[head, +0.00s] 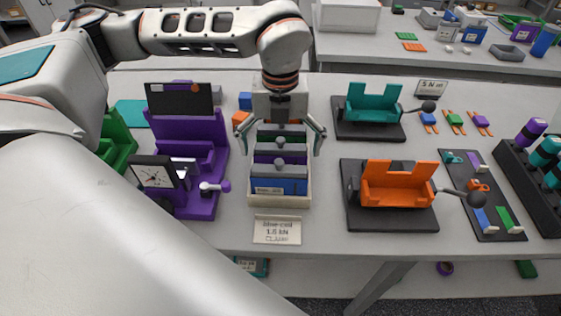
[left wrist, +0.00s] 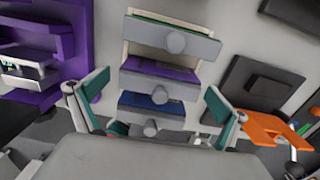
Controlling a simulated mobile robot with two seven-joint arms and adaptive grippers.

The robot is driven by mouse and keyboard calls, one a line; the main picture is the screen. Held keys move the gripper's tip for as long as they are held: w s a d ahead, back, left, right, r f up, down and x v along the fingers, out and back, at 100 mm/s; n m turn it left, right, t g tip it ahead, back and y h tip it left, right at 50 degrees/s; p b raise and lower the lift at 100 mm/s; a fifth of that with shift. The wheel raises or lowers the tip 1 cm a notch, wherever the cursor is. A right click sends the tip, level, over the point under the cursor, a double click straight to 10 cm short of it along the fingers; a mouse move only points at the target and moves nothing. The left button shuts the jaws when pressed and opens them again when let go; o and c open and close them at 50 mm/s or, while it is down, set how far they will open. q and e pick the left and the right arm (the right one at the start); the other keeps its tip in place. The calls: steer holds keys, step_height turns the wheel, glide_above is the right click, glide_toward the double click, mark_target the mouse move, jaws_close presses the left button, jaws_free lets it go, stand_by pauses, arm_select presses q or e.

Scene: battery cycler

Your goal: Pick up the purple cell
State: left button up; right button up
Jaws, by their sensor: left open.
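The purple cell (head: 268,157) stands in a cream tray (head: 252,202), between a green cell (head: 282,129) behind and a blue cell (head: 282,186) in front. Grey plates with round knobs partly hide the cells. In the left wrist view the purple cell (left wrist: 158,73) lies between the green and blue cells. My left gripper (head: 286,145) is open above the tray, its teal-padded fingers spread to either side of it. Nothing is held between the fingers; in the left wrist view the gripper (left wrist: 152,112) spans the tray's width. My right gripper is not in view.
An orange clamp fixture (head: 398,186) and a teal one (head: 372,104) stand to the right. A label card (head: 277,230) lies in front. Bare table separates tray and orange fixture.

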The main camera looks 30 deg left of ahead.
arm_select(q)
steer(key=shift+f, duration=0.65)
steer(key=c, duration=1.7)
steer(key=shift+r, duration=0.1)
